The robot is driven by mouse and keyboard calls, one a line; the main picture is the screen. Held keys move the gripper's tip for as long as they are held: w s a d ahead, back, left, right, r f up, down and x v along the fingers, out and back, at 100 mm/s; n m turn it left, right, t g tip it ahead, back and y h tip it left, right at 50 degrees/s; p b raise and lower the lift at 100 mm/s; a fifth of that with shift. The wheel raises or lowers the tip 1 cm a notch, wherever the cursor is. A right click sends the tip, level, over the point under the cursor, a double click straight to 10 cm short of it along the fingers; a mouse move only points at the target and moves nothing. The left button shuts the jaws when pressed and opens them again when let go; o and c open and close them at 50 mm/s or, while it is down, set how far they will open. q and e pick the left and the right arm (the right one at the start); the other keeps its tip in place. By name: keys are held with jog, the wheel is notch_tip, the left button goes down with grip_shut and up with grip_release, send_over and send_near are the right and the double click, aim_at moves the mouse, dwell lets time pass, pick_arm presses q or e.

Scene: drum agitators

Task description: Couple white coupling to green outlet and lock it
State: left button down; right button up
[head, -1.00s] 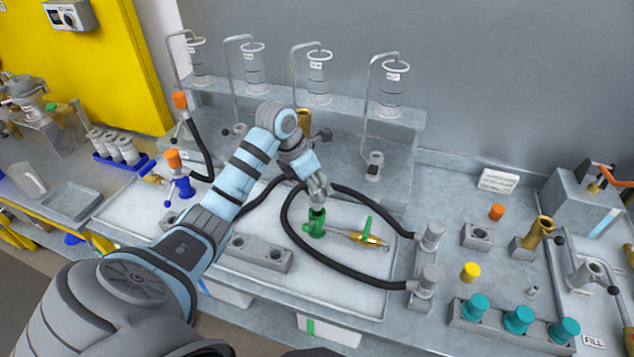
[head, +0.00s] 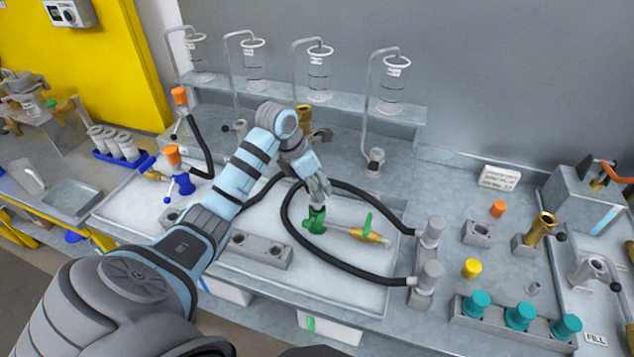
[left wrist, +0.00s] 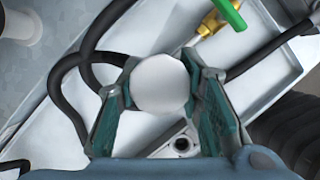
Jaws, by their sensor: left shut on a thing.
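The green outlet (head: 314,222) stands upright in the white tray, with a brass valve (head: 372,236) and green lever (head: 368,222) on its right. My left gripper (head: 319,193) is directly above the outlet, pointing down. In the left wrist view, my left gripper (left wrist: 160,95) is shut on a round white thing, the white coupling (left wrist: 160,82), seen end-on between the fingers. The fingers largely hide the coupling in the head view, so I cannot tell whether it touches the outlet or sits on it. The green lever also shows in the left wrist view (left wrist: 230,14). My right gripper is not in view.
Black hoses (head: 340,268) loop around the outlet to a grey block (head: 424,285) on the right. A grey holed block (head: 262,249) lies in front. A blue fitting with an orange cap (head: 181,184) stands left. Glass cylinders (head: 318,75) line the back shelf.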

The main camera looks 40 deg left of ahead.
pick_arm(q)
jog(key=shift+f+b, duration=0.5)
jog(key=shift+f, duration=0.4)
jog(key=shift+f+b, duration=0.3)
jog(key=shift+f, duration=0.05)
jog(key=c, duration=1)
grip_release()
jog(key=shift+c, duration=0.2)
jog(key=shift+c, duration=0.2)
notch_tip(320, 180, up, 10)
jog(key=p, duration=0.7)
jog(key=shift+r+p, duration=0.2)
jog(key=shift+p, duration=0.2)
jog(key=shift+f, duration=0.15)
